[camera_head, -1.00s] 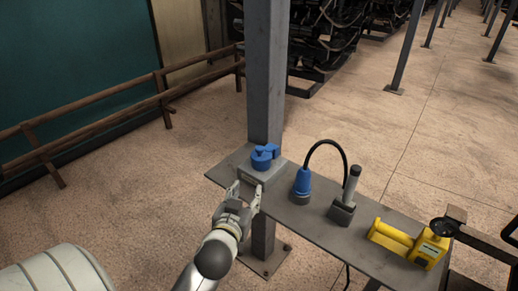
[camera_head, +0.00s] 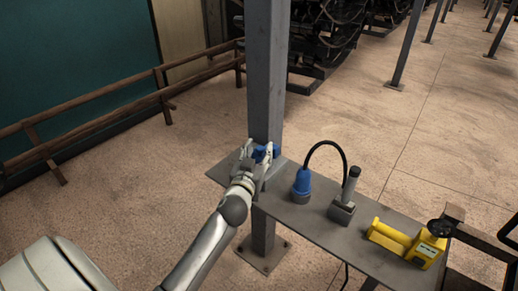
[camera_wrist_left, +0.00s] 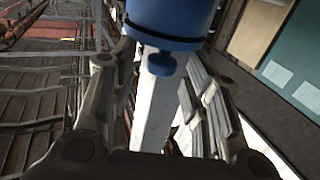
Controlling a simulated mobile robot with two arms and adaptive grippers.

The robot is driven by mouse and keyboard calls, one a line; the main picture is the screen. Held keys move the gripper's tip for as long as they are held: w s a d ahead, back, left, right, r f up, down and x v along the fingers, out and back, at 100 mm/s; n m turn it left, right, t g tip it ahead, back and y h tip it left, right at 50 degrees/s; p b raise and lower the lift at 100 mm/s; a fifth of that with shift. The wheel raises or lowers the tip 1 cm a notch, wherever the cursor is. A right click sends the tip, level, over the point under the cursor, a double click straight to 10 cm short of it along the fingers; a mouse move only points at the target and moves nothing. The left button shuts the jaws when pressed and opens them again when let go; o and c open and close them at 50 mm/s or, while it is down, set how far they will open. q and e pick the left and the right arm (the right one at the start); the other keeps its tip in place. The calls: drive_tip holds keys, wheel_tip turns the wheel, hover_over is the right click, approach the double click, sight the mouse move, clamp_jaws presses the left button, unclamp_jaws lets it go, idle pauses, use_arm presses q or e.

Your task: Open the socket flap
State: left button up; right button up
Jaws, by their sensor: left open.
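There my left gripper (camera_wrist_left: 163,58) is open, one finger on each side of the tab. I cannot tell whether a finger touches it. The flap's edge is not clear. My right gripper is not in view.
A blue plug (camera_head: 301,184) with a black cable, a grey block with an upright handle (camera_head: 349,186) and a yellow device (camera_head: 410,243) stand along the table (camera_head: 305,220). A grey steel post (camera_head: 265,70) rises behind the socket. A wooden rail (camera_head: 90,104) is at left.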

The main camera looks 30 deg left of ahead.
use_arm(q)
drive_tip(key=shift+w+a, duration=0.1)
drive_tip(key=shift+w, duration=0.3)
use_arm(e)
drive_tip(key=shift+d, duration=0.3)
use_arm(q)
drive_tip(key=shift+c, duration=0.3)
clamp_jaws()
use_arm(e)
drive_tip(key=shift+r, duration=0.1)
